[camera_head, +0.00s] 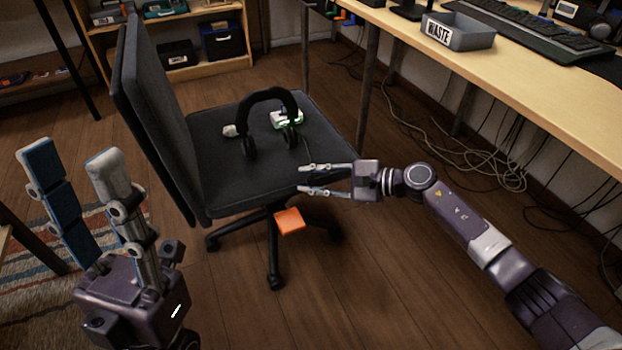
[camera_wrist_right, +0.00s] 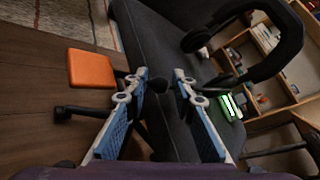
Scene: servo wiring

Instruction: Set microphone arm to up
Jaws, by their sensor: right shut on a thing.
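A black headset (camera_head: 268,100) stands on the grey chair seat (camera_head: 220,165), its band arched upward. It also shows in the right wrist view (camera_wrist_right: 285,62). A thin dark stem, apparently its microphone arm (camera_head: 307,147), runs from the right ear cup toward the seat's front edge. My right gripper (camera_head: 300,178) is at that edge, just below the stem. In the right wrist view its fingers (camera_wrist_right: 160,74) stand apart around a dark thing that I cannot identify. My left gripper (camera_head: 70,150) is open and empty, fingers up, left of the chair.
A white device with green lights (camera_head: 287,119) lies by the headset. An orange square (camera_head: 290,220) is near the chair's base. A desk (camera_head: 540,95) with a waste tray (camera_head: 459,31) stands at right, loose cables beneath. A shelf (camera_head: 205,70) is behind.

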